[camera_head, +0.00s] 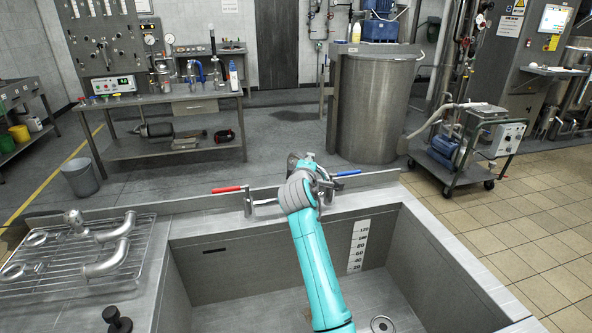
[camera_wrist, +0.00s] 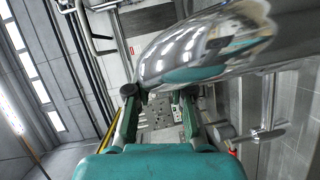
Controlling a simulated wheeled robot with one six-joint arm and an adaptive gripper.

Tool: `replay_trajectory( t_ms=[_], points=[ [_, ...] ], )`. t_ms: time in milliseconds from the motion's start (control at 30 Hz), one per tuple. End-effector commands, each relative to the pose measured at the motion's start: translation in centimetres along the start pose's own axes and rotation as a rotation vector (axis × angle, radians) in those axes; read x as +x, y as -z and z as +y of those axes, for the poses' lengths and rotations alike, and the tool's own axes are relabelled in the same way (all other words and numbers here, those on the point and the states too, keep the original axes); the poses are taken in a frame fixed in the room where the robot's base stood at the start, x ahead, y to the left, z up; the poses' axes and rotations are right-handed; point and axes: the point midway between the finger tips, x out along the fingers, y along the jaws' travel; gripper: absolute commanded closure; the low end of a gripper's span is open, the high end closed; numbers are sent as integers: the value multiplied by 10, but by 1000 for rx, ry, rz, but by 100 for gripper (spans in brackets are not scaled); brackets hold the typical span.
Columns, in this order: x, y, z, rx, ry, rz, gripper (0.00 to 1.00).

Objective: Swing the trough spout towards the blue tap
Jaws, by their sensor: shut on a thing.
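The chrome trough spout (camera_wrist: 205,45) fills the upper part of the wrist view as a thick, shiny curved tube. My gripper (camera_wrist: 157,92) has a finger on either side of its near end and is shut on it. In the head view my wrist hides most of the spout, the gripper and the mixer body. The blue tap (camera_head: 346,173) points out to the right of my wrist. The red tap handle (camera_head: 229,189) points left, with its metal body beside my wrist. In the wrist view a tap lever with a red end (camera_wrist: 233,151) shows at lower right.
The trough (camera_head: 225,247) lies below my arm, with a level scale (camera_head: 359,245) on its inner wall. A wire rack (camera_head: 60,262) with bent pipes stands on the left drainboard. A steel vat (camera_head: 372,105) stands behind the trough.

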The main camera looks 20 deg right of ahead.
Motion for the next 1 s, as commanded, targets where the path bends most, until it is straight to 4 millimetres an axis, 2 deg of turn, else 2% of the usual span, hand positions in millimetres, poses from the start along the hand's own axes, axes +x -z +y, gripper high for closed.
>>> replay_trajectory(
  t_ms=[33,133,500,1000],
  points=[
    [5,-7,1,-3,4,26,100],
    [11,-12,3,-12,13,90,100],
    [28,-22,6,-39,41,285,100],
    [36,-23,8,-54,55,384,100]
  ],
)
